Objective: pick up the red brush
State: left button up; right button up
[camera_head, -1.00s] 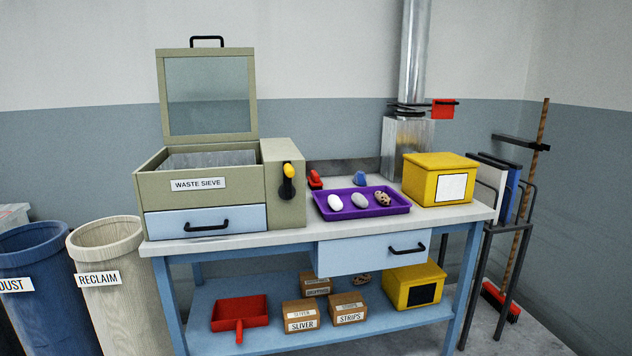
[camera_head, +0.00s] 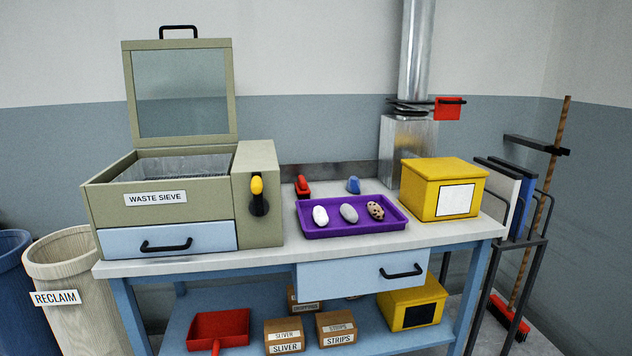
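A small red object that looks like the red brush (camera_head: 303,187) is at the back of the tabletop, between the waste sieve and the purple tray. It is too small to make out bristles. A similar small blue object (camera_head: 353,185) stands to its right, behind the tray. A long-handled broom with a red head (camera_head: 509,317) leans upright at the far right, its head on the floor. Neither of my grippers is in view.
The waste sieve (camera_head: 260,225) has its lid raised. The purple tray (camera_head: 352,232) holds three fibre lumps. A yellow box (camera_head: 420,188) stands on the right. A red dustpan (camera_head: 219,328) and boxes are on the lower shelf. The reclaim bin (camera_head: 80,280) is left of the table.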

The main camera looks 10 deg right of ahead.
aim_at(302, 188)
jog(key=i+l+u, duration=0.3)
jog(key=l+u, duration=0.25)
jog(key=i+l+u, duration=0.3)
jog(key=l, duration=0.2)
jog(key=k+j, duration=0.05)
jog(key=k, duration=0.05)
